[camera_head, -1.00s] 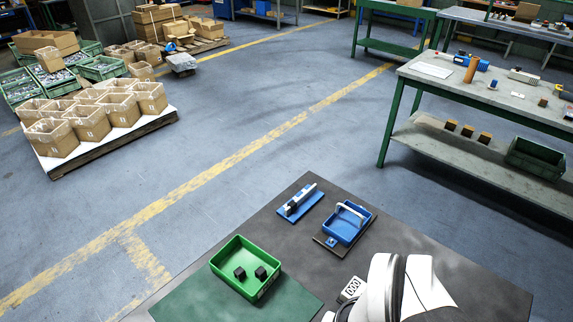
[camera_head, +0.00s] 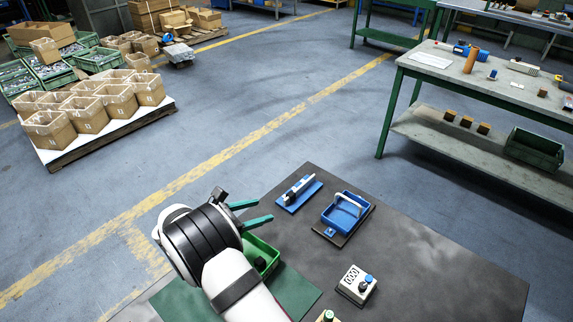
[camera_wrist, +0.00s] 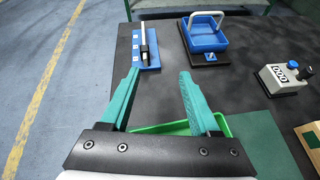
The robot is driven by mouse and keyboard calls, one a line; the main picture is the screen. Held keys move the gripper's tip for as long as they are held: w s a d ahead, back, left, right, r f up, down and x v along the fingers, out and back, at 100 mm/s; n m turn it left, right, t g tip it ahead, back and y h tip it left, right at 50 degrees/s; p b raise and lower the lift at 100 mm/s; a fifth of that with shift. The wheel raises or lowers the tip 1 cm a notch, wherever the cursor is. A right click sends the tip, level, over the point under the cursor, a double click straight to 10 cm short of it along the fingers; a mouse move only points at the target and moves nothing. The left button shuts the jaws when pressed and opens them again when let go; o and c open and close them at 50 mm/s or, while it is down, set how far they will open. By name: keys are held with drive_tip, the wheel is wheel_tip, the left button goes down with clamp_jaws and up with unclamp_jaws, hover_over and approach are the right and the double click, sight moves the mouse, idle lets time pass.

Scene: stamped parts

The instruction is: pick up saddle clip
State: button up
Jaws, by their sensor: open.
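A dark block (camera_head: 260,264) sits in a green tray (camera_head: 272,250) on the dark table; I cannot tell for sure whether it is the saddle clip. My arm covers the tray's left part. My gripper (camera_head: 266,209) is open and empty, its two teal fingers spread above the tray's far side. In the wrist view, my gripper (camera_wrist: 160,73) shows nothing between its fingers, and only the green tray's rim (camera_wrist: 172,127) shows beneath them; its contents are hidden by the gripper body.
Beyond the fingers are a blue plate (camera_head: 287,205) bearing a pale bar-like tool and a blue bin (camera_head: 335,218) with a pale arch. A counter box (camera_head: 350,291) stands at right. A green mat (camera_head: 297,293) lies beside the tray. The right tabletop is clear.

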sight(288, 196)
drive_tip(key=a+f+n, duration=0.1)
drive_tip(key=w+a+f+n+t, duration=0.1)
drive_tip(key=shift+w+a+f+t, duration=0.25)
drive_tip(key=shift+w+f+t, duration=0.05)
drive_tip(key=shift+f, duration=0.05)
drive_tip(key=x, duration=1.5)
drive_tip(key=shift+s+d+r, duration=0.1)
drive_tip(key=shift+d+r, duration=0.2)
clamp_jaws()
